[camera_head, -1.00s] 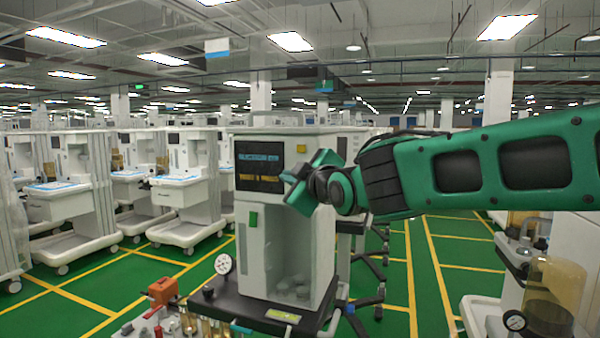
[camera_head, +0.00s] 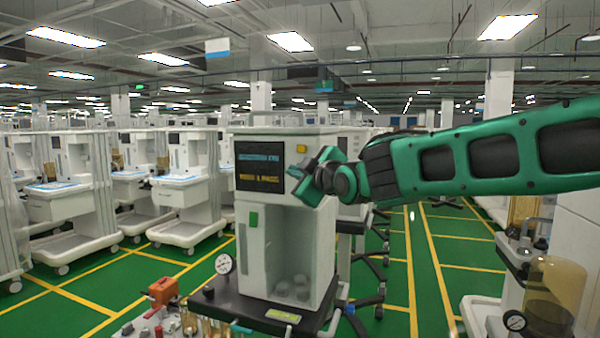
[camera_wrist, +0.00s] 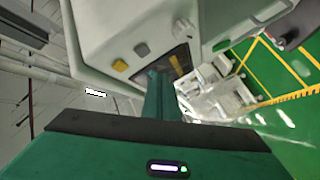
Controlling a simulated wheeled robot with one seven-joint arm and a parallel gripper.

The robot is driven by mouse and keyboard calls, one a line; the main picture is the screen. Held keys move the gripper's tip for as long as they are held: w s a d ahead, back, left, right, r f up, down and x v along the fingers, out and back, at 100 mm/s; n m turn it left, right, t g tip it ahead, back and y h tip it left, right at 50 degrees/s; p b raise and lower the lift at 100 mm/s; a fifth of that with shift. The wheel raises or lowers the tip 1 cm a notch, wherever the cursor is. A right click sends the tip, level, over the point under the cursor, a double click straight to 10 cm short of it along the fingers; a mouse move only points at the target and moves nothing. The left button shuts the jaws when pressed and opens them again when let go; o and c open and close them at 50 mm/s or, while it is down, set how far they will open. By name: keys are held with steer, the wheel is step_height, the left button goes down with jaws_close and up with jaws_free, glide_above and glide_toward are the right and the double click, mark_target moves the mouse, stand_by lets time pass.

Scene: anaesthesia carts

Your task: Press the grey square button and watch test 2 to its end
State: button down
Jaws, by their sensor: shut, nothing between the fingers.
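The white anaesthesia cart (camera_head: 305,215) stands in the middle of the head view. Its dark screen (camera_head: 258,165) carries a cyan line above and a yellow line below, too small to read surely. A yellow button (camera_head: 301,148) is right of the screen. In the wrist view the grey square button (camera_wrist: 142,49) is beside the yellow button (camera_wrist: 120,65), with the screen (camera_wrist: 180,60) near the fingers. In the head view my gripper hides the grey button. My gripper (camera_head: 305,178) is shut and empty in front of the panel's right side, apart from the grey button in the wrist view.
Another unit with an amber canister (camera_head: 550,290) stands at right. More white carts line the left. Green floor is open between.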

steer(key=shift+w+d, duration=0.3)
steer(key=shift+w, duration=0.45)
steer(key=shift+w+d, duration=0.3)
steer(key=shift+w, duration=0.45)
steer(key=shift+w, duration=0.1)
stand_by(0.9)
steer(key=shift+w+d, duration=0.1)
steer(key=shift+w, duration=0.1)
steer(key=shift+w+d, duration=0.2)
steer(key=shift+w, duration=0.25)
stand_by(0.8)
steer(key=shift+s+a, duration=0.1)
steer(key=shift+s, duration=0.05)
stand_by(0.3)
steer(key=shift+s+a, duration=0.25)
steer(key=shift+s, duration=0.45)
steer(key=s, duration=0.1)
steer(key=s+a, duration=0.1)
steer(key=s, duration=0.2)
steer(key=shift+s+a, duration=0.35)
